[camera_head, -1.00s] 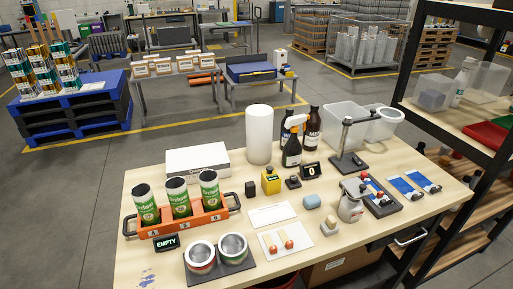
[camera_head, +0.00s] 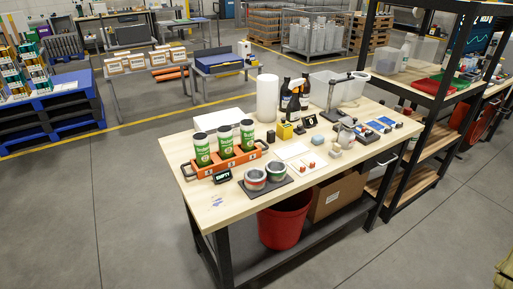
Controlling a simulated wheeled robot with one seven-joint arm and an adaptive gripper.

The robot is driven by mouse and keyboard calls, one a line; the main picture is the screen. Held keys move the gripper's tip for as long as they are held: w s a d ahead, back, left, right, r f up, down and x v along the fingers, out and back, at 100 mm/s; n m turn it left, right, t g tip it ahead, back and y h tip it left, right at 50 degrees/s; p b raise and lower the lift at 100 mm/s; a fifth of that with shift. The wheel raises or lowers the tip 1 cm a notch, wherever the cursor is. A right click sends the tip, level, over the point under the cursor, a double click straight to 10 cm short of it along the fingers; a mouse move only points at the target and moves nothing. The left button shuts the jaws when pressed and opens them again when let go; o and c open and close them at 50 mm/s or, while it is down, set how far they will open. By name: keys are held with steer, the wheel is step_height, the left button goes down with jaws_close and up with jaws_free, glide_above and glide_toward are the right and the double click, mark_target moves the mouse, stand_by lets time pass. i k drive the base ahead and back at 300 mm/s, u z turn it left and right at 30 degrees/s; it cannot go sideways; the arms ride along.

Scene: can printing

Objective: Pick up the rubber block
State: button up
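Several small blocks sit on the wooden worktable (camera_head: 226,203), and I cannot tell for certain which is the rubber block. A small black block (camera_head: 270,137) stands left of a yellow container (camera_head: 285,131). A pale blue-grey rounded block (camera_head: 318,142) lies near the middle, right of a white card (camera_head: 292,151). A small beige block (camera_head: 335,154) lies nearer the front edge. All are small in this view. My gripper is not in view.
An orange tray (camera_head: 213,172) with three green cans and a dark mat with two open cans occupy the table's left half. Bottles and a white roll (camera_head: 267,97) stand behind. A red bin (camera_head: 285,222) is underneath. A dark shelf rack stands right; the front floor is clear.

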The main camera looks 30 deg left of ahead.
mark_target(271, 134)
steer(key=u, duration=0.9)
